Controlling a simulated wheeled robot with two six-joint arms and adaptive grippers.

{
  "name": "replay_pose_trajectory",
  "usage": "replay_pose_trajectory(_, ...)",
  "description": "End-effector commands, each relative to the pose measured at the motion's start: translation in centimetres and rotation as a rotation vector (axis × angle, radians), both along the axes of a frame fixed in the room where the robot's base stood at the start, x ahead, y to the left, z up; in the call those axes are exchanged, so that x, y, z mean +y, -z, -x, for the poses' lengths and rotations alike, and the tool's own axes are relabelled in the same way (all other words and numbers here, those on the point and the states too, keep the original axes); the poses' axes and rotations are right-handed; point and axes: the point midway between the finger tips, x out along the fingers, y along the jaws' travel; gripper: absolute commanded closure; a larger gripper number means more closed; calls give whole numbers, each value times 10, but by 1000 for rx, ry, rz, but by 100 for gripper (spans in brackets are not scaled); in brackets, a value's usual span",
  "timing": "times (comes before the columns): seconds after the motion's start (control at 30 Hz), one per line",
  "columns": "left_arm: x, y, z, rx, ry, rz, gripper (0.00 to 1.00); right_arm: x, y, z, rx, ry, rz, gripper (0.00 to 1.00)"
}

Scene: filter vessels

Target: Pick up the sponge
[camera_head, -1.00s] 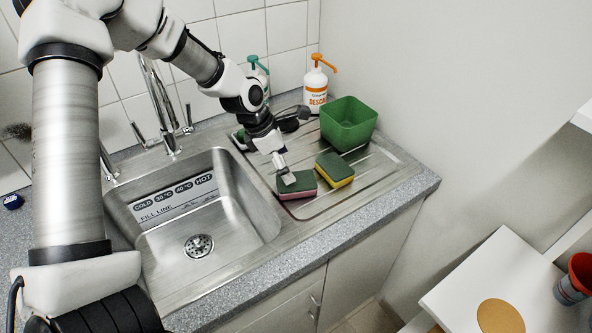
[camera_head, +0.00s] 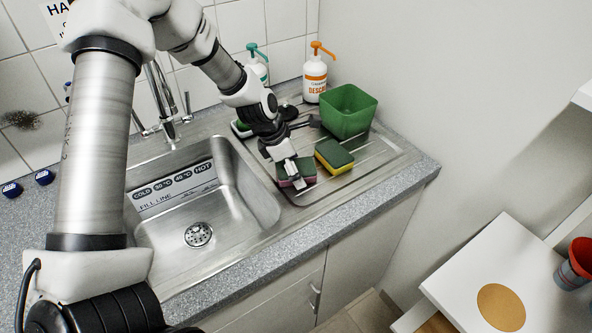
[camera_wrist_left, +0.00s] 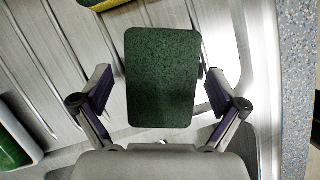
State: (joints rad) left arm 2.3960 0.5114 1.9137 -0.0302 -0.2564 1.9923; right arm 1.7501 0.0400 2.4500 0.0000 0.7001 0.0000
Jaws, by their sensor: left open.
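A sponge with a dark green top and a pink-red lower layer (camera_head: 307,172) lies on the steel drainboard just right of the sink. In the wrist view its green face (camera_wrist_left: 163,75) fills the middle. My left gripper (camera_head: 296,180) is directly over this sponge. In the wrist view the left gripper (camera_wrist_left: 158,90) is open, with one finger on each side of the sponge and small gaps beside it. A second sponge, green and yellow (camera_head: 334,156), lies to its right. A third green and white item (camera_wrist_left: 15,145) shows at the left of the wrist view. My right gripper is not seen.
A green tub (camera_head: 348,112) stands at the drainboard's back right, near a white bottle with an orange pump (camera_head: 315,78). A teal-pump bottle (camera_head: 258,68) stands behind my arm. The sink basin (camera_head: 205,215) is left and empty. A white table (camera_head: 490,270) is at lower right.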

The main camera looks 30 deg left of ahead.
Motion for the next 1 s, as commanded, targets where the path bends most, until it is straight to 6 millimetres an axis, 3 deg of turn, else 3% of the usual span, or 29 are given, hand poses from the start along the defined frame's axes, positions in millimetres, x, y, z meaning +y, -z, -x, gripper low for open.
replay_pose_trajectory(0.33, 0, 2, 0, 0, 0, 0, 3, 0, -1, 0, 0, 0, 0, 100)
replay_pose_trajectory(0.4, 0, 2, 0, 0, 0, 0, 21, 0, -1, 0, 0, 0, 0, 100)
replay_pose_trajectory(0.53, 0, 2, 0, 0, 0, 0, 44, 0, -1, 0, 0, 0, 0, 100)
replay_pose_trajectory(0.93, 0, 0, 0, -2, 0, -1, 48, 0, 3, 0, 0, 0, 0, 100)
replay_pose_trajectory(1.0, 0, -10, -1, -4, 1, -1, 48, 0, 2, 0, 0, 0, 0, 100)
